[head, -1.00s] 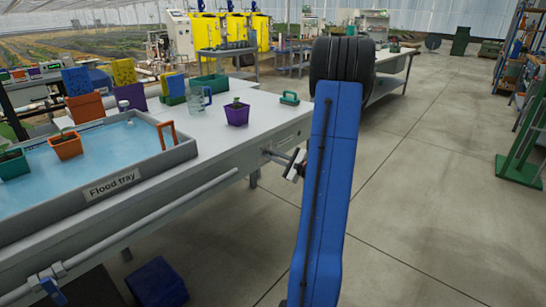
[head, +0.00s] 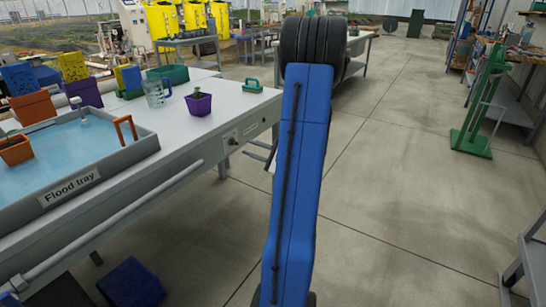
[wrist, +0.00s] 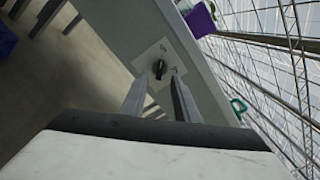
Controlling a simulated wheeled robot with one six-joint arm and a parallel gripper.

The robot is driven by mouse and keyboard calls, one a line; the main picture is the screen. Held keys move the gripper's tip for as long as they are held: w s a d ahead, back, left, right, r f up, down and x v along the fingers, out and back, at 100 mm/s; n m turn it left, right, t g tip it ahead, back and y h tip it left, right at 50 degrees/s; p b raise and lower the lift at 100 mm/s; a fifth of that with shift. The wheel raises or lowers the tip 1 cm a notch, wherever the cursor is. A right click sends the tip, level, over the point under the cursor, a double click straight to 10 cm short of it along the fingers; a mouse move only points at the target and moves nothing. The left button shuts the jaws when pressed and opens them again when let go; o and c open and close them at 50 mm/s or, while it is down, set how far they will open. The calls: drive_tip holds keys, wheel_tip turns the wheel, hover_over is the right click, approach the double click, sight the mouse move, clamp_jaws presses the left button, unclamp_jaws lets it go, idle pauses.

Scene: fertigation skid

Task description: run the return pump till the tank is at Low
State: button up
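A black rotary knob (wrist: 159,68) sits on a pale plate on the bench's side; its markings are too small to read. In the head view the switch plate (head: 230,139) is on the bench front below the purple pot. My gripper (wrist: 161,80) is open, with its two fingers pointing at the plate on either side of the knob's lower end; I cannot tell whether they touch it. The flood tray (head: 100,174) holds blue water. I cannot make out a tank level mark or the return pump.
A purple pot (head: 199,104), a clear jug (head: 155,93) and a green-handled item (head: 252,85) stand on the bench (head: 190,132). A white pipe (head: 120,220) runs along its front. A blue crate (head: 131,284) is below. Open floor lies to the right, with a green stand (head: 480,115).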

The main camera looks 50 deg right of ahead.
drive_tip(key=s, duration=1.1)
drive_tip(key=shift+d, duration=0.45)
drive_tip(key=shift+w, duration=0.1)
drive_tip(key=w+a+r+n+g+y, duration=0.2)
drive_tip(key=a+n+g+y, duration=0.3)
drive_tip(key=a, duration=1.1)
drive_tip(key=w+a+r+n+g+y, duration=0.1)
drive_tip(key=a+n+g+y, duration=0.4)
drive_tip(key=a, duration=1)
drive_tip(key=s+a+n+g+h, duration=0.6)
drive_tip(key=s+a+n+h, duration=0.1)
drive_tip(key=s+a+n, duration=0.45)
drive_tip(key=shift+s+d+r+n+t+h, duration=0.1)
drive_tip(key=shift+s+r+n+t+h, duration=0.65)
drive_tip(key=shift+r+n+h, duration=0.35)
drive_tip(key=shift+s+r+n+t+h, duration=0.65)
drive_tip(key=shift+s+r+n+h, duration=0.15)
drive_tip(key=shift+r+n+h, duration=0.3)
